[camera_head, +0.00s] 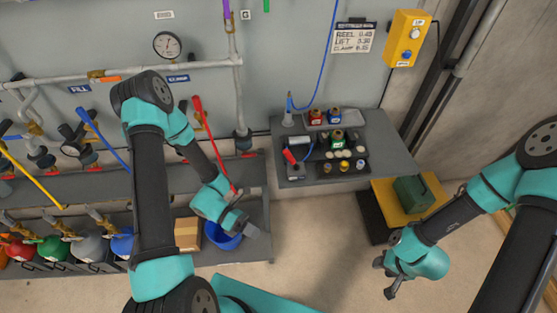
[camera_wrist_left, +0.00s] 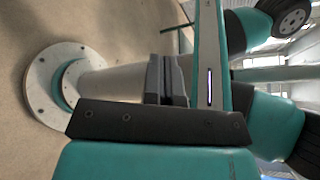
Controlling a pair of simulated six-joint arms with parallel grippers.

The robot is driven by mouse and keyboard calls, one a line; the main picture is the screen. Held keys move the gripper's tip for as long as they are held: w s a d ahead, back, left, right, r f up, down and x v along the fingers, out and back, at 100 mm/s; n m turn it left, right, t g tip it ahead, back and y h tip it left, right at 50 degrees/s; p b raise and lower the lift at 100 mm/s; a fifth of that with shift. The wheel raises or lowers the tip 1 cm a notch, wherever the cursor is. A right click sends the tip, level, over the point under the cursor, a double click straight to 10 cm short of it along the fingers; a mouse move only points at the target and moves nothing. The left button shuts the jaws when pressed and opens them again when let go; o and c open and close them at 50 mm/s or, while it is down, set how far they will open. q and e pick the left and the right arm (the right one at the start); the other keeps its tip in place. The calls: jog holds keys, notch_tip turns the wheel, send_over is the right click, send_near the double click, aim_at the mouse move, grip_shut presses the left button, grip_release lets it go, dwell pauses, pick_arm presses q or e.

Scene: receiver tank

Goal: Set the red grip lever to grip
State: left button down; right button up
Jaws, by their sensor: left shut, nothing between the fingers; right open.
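A long red lever (camera_head: 203,120) slants down from the wall pipes, just right of my left forearm in the head view. Its lower end passes behind my left arm, and its label is too small to read. A smaller red-handled lever (camera_head: 290,156) stands on a small unit on the grey table. I cannot tell from the markings which one is the grip lever. My right gripper (camera_head: 384,279) is open and empty over the floor at the right.
The grey table (camera_head: 395,160) carries several small colored parts. A blue bucket (camera_head: 218,238) and cardboard box (camera_head: 187,233) sit on the low shelf. Blue (camera_head: 105,138) and yellow (camera_head: 30,178) levers stand left. A yellow control box (camera_head: 406,38) hangs on the wall.

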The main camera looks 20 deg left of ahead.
aim_at(289, 157)
pick_arm(q)
jog(key=w+a+r+n+t+h, duration=0.1)
jog(key=w+a+r+n+t, duration=0.2)
jog(key=w+n+t, duration=0.3)
jog(key=w+a+r+n+t+h, duration=0.2)
jog(key=w+a+r+n+t, duration=0.2)
jog(key=n+t, duration=0.5)
jog(key=shift+w+a+r+n, duration=0.3)
jog(key=shift+w+a+n, duration=0.3)
jog(key=shift+w+a, duration=0.45)
jog(key=shift+d, duration=0.15)
jog(key=x, duration=1.4)
jog(key=shift+s+r, duration=0.1)
jog(key=shift+r, duration=0.05)
